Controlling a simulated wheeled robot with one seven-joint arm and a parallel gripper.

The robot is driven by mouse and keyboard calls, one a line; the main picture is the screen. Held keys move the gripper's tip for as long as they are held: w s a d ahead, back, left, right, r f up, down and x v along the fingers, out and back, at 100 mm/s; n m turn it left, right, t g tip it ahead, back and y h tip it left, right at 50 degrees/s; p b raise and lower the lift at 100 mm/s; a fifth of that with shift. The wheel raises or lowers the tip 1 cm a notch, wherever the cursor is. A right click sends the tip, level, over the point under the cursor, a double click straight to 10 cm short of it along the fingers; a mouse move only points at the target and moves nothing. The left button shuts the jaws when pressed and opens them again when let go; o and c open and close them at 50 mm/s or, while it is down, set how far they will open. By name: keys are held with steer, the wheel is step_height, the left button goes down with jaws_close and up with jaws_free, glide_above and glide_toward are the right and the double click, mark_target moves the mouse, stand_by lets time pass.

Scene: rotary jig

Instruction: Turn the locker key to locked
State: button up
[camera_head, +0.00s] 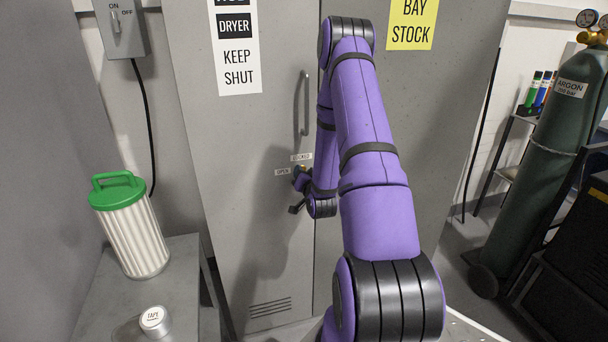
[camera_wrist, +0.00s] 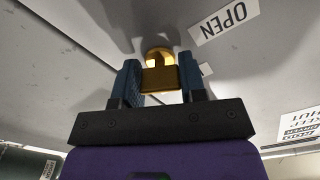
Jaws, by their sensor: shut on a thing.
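The grey locker (camera_head: 220,180) fills the middle of the head view, with a small OPEN label (camera_head: 283,171) and a LOCKED label (camera_head: 301,157) on its left door. The brass key (camera_wrist: 158,75) stands in the lock in the wrist view, its bow between the two blue fingers. My gripper (camera_wrist: 160,82) is shut on the key. The OPEN label (camera_wrist: 224,22) shows to the upper right of the key there. In the head view my gripper (camera_head: 301,178) is at the lock, small and partly hidden by my arm. The key's exact angle is hard to read.
A vertical door handle (camera_head: 304,104) stands above the lock. At the left, a side table (camera_head: 190,270) carries a green-lidded filter cartridge (camera_head: 130,230) and a tape roll (camera_head: 154,321). An argon cylinder (camera_head: 530,170) stands at the right.

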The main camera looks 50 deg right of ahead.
steer(key=m, duration=0.6)
steer(key=shift+m, duration=0.3)
steer(key=m, duration=0.6)
stand_by(0.3)
steer(key=o, duration=0.9)
